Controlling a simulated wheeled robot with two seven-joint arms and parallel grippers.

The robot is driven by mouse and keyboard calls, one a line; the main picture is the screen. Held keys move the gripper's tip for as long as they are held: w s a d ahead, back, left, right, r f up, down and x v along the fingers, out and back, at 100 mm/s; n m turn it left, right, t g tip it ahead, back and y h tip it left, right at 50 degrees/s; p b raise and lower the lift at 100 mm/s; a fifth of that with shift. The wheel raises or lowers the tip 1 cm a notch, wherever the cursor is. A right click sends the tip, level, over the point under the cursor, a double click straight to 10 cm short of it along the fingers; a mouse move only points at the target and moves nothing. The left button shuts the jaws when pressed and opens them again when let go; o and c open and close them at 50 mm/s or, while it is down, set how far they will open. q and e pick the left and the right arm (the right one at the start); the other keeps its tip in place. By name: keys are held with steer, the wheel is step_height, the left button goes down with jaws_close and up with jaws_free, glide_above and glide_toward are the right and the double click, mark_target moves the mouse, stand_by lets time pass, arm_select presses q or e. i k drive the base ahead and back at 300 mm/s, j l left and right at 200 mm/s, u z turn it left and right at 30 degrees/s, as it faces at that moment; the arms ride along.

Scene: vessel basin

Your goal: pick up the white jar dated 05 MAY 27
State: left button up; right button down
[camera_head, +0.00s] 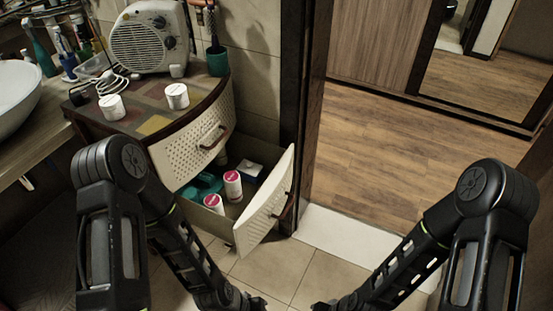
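Two white jars stand on the cabinet top, one at the left (111,107) and one nearer the middle (177,96). Two white jars with pink-red tops, one farther back (232,185) and one nearer (214,203), stand in the open lower drawer (265,209). Labels are too small to read, so I cannot tell which jar is dated 05 MAY 27. My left gripper (243,304) and my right gripper (335,305) are low at the bottom edge, below the drawer and apart from all jars. Their fingers are mostly cut off.
A teal item (201,187) lies in the drawer. A basin (17,95) is at left. A doorway with clear wooden floor (400,150) is at right.

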mark_target(113, 109)
steer(key=i+j, duration=0.1)
steer(key=j, duration=0.3)
steer(key=i+j+u, duration=0.15)
steer(key=j, duration=0.25)
steer(key=i+j, duration=0.1)
steer(key=j, duration=0.25)
steer(key=i+j+u, duration=0.15)
steer(key=j, duration=0.25)
